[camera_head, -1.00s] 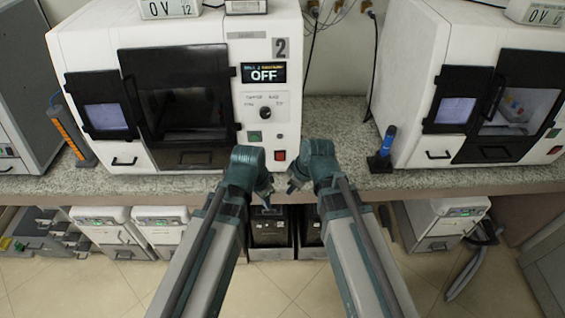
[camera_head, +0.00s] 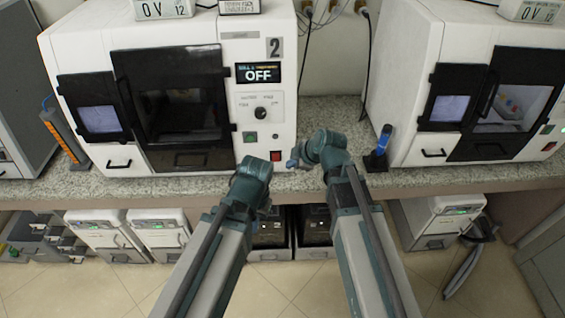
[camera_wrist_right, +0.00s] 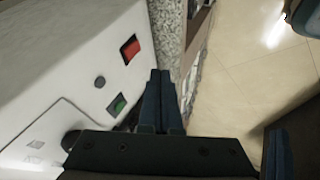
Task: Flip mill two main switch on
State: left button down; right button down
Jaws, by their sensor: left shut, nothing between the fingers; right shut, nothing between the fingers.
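Mill two (camera_head: 268,45) is the white machine marked 2, and its display (camera_head: 258,73) reads OFF. Its red main switch (camera_head: 275,156) sits low on the front panel, at the right. It also shows in the right wrist view (camera_wrist_right: 130,49), above and left of my fingertips. My right gripper (camera_head: 292,163) is shut and empty, just right of the switch and apart from it; its shut fingers (camera_wrist_right: 160,78) point along the panel's edge. My left gripper (camera_head: 266,206) is shut and empty, lower, by the counter's front edge, its fingers mostly hidden by its wrist.
A green button (camera_head: 250,137) and a dark knob (camera_head: 261,113) are on the same panel. A blue bottle-like item (camera_head: 381,148) stands on the counter (camera_head: 340,115) right of my right arm. A second white mill (camera_head: 410,75) stands further right.

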aim_at(276, 157)
jog(key=w+a+f+b, duration=0.3)
jog(key=w+f+b, duration=0.5)
jog(key=shift+w+a+f, duration=0.15)
jog(key=shift+w+a, duration=0.1)
jog(key=shift+a, duration=0.1)
jog(key=shift+w+f, duration=0.15)
jog(key=shift+w, duration=0.1)
dwell(0.4)
